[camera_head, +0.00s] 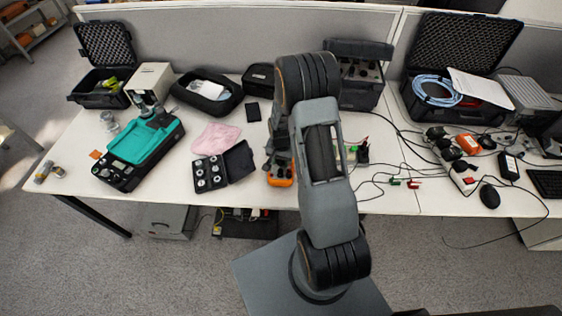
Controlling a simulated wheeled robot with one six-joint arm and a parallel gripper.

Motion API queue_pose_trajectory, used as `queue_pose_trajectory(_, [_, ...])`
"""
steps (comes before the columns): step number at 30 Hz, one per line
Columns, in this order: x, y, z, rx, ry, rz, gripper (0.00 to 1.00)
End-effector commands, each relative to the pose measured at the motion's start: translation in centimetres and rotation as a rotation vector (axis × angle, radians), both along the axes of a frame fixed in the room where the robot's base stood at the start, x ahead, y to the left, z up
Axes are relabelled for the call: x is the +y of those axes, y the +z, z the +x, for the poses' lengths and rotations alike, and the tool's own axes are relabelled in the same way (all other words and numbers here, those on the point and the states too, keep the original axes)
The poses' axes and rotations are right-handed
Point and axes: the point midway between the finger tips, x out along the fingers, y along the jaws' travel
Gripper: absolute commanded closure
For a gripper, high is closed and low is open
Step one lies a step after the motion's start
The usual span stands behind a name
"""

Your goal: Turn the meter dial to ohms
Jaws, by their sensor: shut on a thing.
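The orange-edged meter (281,181) lies on the white bench near its front edge, left of my arm's grey link. Most of it is covered by my wrist and gripper. My gripper (279,164) points down over the meter and is shut on its dial. The fingertips, the dial's face and its setting are hidden, so I cannot tell which way the dial points.
An open black case with round weights (224,168) is close left of the meter. A pink cloth (215,137) and a teal-topped device (139,147) are farther left. Cables, small clips and a black mouse (489,196) lie to the right.

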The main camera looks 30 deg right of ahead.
Motion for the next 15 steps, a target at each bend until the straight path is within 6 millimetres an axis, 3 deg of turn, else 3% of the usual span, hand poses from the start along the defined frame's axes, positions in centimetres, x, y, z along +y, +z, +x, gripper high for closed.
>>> queue_pose_trajectory(15, [0.15,-0.11,0.21,-0.001,-0.362,0.000,0.86])
